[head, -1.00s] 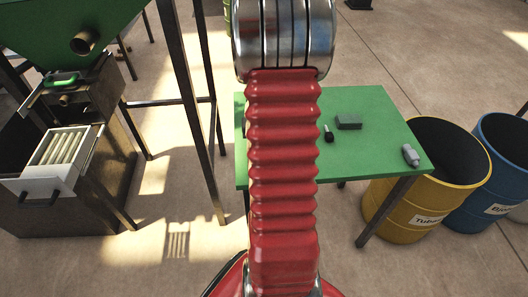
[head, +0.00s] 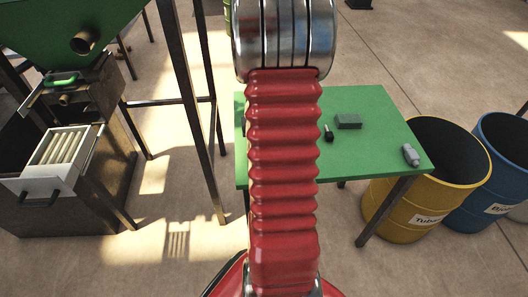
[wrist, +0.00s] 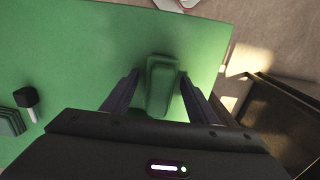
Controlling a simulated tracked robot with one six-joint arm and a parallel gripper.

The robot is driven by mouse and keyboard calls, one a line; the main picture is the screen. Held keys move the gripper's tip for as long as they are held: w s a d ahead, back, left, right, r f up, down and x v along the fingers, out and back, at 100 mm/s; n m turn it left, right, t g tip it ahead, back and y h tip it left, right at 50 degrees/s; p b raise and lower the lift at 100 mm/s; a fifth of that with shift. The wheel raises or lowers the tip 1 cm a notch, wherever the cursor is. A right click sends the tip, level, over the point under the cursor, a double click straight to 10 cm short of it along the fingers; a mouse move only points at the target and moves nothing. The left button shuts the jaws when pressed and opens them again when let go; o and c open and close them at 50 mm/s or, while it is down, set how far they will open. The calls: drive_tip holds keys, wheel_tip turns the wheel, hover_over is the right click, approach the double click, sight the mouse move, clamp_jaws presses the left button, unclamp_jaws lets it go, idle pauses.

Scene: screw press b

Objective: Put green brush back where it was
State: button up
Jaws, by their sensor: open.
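In the wrist view the green brush (wrist: 161,84) lies on the green table (wrist: 65,60), close to the table's edge. My gripper (wrist: 158,88) is open, with one finger on each side of the brush. I see gaps between the fingers and the brush, and I cannot tell how high the fingers are above the table. In the head view my red arm hides the gripper and the brush; part of the green table (head: 375,165) shows to the right of it.
On the table are a grey block (head: 348,121), a small black-and-white item (head: 329,134) and a grey bottle (head: 411,155). Yellow (head: 408,215) and blue (head: 478,205) barrels stand right of the table. A machine with an open drawer (head: 42,180) stands at the left, with metal legs (head: 190,110) between.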

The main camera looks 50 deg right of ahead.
wheel_tip(320, 180, up, 12)
drive_tip(key=shift+f, duration=0.2)
idle(0.9)
drive_tip(key=shift+w+a+r, duration=0.1)
drive_tip(key=shift+a+r, duration=0.1)
drive_tip(key=w+a+r+n+t, duration=0.1)
drive_tip(key=a+r+n, duration=0.15)
drive_tip(key=a, duration=0.35)
drive_tip(key=w+a+r+n+t+h, duration=0.1)
drive_tip(key=w+a+r, duration=0.1)
drive_tip(key=a+r, duration=0.3)
drive_tip(key=w+a+r+n, duration=0.1)
drive_tip(key=a+r, duration=0.1)
drive_tip(key=a, duration=0.6)
drive_tip(key=s+a+r+n+t, duration=0.1)
drive_tip(key=s+a+n, duration=0.1)
drive_tip(key=a, duration=0.6)
drive_tip(key=s+a+r+n+t+y, duration=0.1)
drive_tip(key=s+a+n+t, duration=0.1)
drive_tip(key=a, duration=0.6)
drive_tip(key=shift+s+a+r+n+t, duration=0.35)
drive_tip(key=shift+s+n, duration=0.3)
drive_tip(key=shift+s, duration=0.55)
